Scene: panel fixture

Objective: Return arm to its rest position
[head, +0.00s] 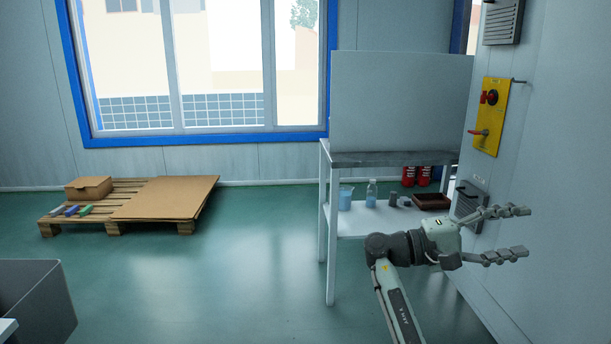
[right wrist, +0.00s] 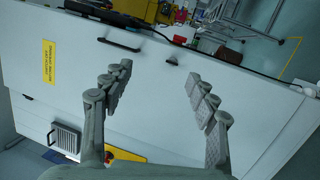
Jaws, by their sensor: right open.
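My right gripper (head: 508,233) is open and empty, its two fingers pointing right in the head view, in front of the light grey panel wall (head: 565,190). In the right wrist view my right gripper (right wrist: 160,95) shows both fingers spread wide with nothing between them. Behind the fingers there is a white surface with dark handles (right wrist: 118,45) and a yellow label (right wrist: 49,63). A yellow panel (head: 490,117) with a red knob and a red lever is on the wall, above and left of the gripper. My left gripper is not in view.
A white shelf table (head: 391,158) stands behind my right arm, with bottles (head: 371,193) and a dark red tray (head: 432,201) on its lower shelf. A pallet (head: 186,226) with a cardboard box (head: 88,188) lies at the left. A grey bin (head: 40,300) is at lower left. The middle floor is clear.

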